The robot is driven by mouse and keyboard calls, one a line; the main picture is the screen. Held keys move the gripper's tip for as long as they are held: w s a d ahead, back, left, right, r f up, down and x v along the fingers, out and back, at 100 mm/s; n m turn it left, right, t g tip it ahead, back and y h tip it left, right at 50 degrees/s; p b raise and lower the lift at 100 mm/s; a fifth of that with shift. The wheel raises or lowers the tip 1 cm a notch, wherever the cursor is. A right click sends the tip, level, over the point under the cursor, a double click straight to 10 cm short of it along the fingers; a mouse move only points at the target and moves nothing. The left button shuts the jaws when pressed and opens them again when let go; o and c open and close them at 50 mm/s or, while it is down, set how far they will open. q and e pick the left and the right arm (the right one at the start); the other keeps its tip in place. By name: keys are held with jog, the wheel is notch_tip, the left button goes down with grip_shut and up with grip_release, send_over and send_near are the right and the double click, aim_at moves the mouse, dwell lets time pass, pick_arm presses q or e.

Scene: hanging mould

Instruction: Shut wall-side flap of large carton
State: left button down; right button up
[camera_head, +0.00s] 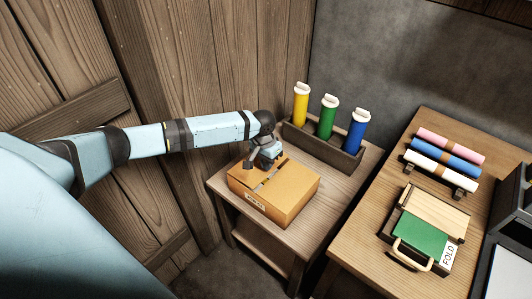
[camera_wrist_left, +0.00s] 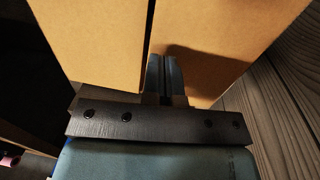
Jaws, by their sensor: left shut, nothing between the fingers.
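The large carton (camera_head: 292,197), brown with a pale label on its front side, stands on a small wooden table. Its top flaps lie flat or nearly flat, with a narrow dark gap running between them. The wall-side flap (camera_head: 246,177) is on the left, partly hidden by my gripper. My left gripper (camera_head: 265,164) is over the far part of the carton top, pointing down, shut and empty. In the left wrist view its fingers (camera_wrist_left: 165,75) are close together beside the gap, over a carton panel (camera_wrist_left: 215,60) with their shadow on it; contact cannot be told. My right gripper is out of view.
Behind the carton, a dark rack (camera_head: 325,147) holds yellow, green and blue tubes. A wooden plank wall (camera_head: 215,60) is close on the left. On the right, a larger table (camera_head: 385,180) bears coloured rolls and a green folding board (camera_head: 420,236).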

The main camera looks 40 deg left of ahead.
aim_at(269, 172)
pick_arm(q)
jog(key=shift+f, duration=0.75)
jog(key=shift+d+f+p, duration=0.2)
jog(key=shift+p, duration=0.25)
jog(key=shift+d+f+p, duration=0.15)
jog(key=shift+f+p, duration=0.15)
jog(key=shift+f, duration=0.05)
jog(key=shift+s+f, duration=0.1)
jog(key=shift+f, duration=0.15)
jog(key=shift+r+p, duration=0.85)
jog(key=shift+p, duration=0.15)
